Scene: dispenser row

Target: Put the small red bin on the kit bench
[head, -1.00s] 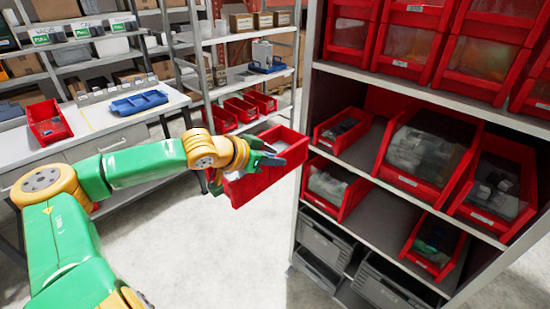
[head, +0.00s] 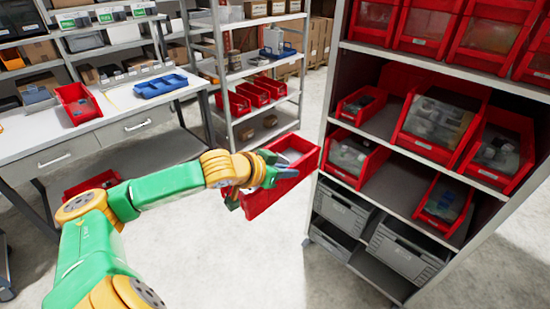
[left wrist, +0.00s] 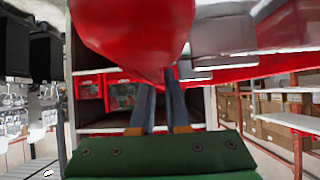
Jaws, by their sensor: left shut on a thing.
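My left gripper (head: 272,174) is shut on a small red bin (head: 268,196), gripped at its side wall and held in the air between the bench and the shelf unit. In the left wrist view, the two dark fingers (left wrist: 158,100) reach up to the bin's red underside or wall (left wrist: 130,25), which fills the top. The gripper partly hides the bin in the head view. What looks like the kit bench (head: 40,127), a pale top with drawers, stands at the left. My right gripper is not in view.
On the bench are a blue tray (head: 160,85) and another red bin (head: 78,103). A shelf unit (head: 312,190) with several red bins and grey crates stands close on the right. A wire-post rack (head: 225,75) stands behind. Bare floor lies below the held bin.

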